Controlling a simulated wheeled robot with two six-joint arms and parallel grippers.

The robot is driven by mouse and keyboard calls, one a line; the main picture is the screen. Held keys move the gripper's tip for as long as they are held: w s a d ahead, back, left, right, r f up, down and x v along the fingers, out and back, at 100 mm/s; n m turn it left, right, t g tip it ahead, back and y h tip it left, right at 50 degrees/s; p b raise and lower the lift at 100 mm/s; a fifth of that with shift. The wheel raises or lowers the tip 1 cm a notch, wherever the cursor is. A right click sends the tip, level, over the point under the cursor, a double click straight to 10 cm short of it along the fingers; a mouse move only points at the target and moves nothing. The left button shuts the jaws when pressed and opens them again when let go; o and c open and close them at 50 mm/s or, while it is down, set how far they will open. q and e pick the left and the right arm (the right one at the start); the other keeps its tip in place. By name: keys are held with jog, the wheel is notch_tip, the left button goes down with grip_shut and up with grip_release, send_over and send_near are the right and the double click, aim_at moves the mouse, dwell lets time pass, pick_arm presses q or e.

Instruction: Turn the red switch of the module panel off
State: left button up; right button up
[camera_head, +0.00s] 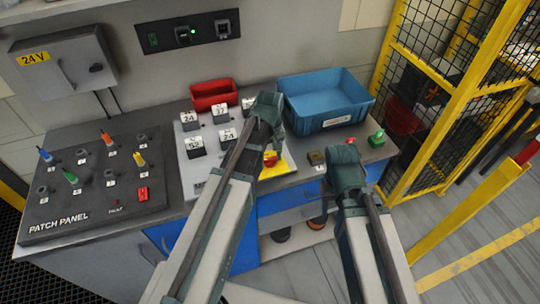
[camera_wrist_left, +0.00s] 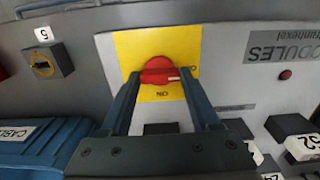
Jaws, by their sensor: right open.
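The red switch (camera_wrist_left: 160,68) is a round red knob on a yellow plate (camera_wrist_left: 215,45) of the module panel; it also shows in the head view (camera_head: 270,158). Its white mark points right in the left wrist view, away from the "ON" label below it. My left gripper (camera_wrist_left: 159,76) has its fingertips at the two sides of the knob; whether they press on it I cannot tell. In the head view my left gripper (camera_head: 272,148) reaches over the module panel (camera_head: 190,165), and its arm hides part of it. My right gripper (camera_head: 345,160) is open beside the panel, right of the switch.
Numbered modules stand on the panel. A red bin (camera_head: 213,95) and a blue bin (camera_head: 325,100) stand behind. A patch panel (camera_head: 95,185) lies left. A green button (camera_head: 377,137) sits near the right table edge, by a yellow fence (camera_head: 450,85).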

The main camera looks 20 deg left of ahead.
aim_at(270, 158)
pick_arm(q)
jog(key=o, duration=0.4)
jog(key=shift+r, duration=0.1)
notch_tip(270, 158, up, 14)
jog(key=p, duration=1.3)
jog(key=shift+p, duration=0.4)
jog(key=shift+f, duration=0.2)
jog(key=s+d+f+m+b, duration=0.3)
jog(key=s, duration=0.2)
jog(key=s+d+f+m+b, duration=0.3)
jog(key=s+d+m, duration=0.1)
jog(key=s+d+f+m+y+b, duration=0.1)
jog(key=s+d+f+m+b, duration=0.2)
jog(key=s+b, duration=0.1)
jog(key=shift+s+d+f+m, duration=0.2)
jog(key=shift+s, duration=0.2)
jog(key=shift+s+d+f+m, duration=0.15)
jog(key=shift+s+f+m, duration=0.05)
jog(key=shift+s, duration=0.2)
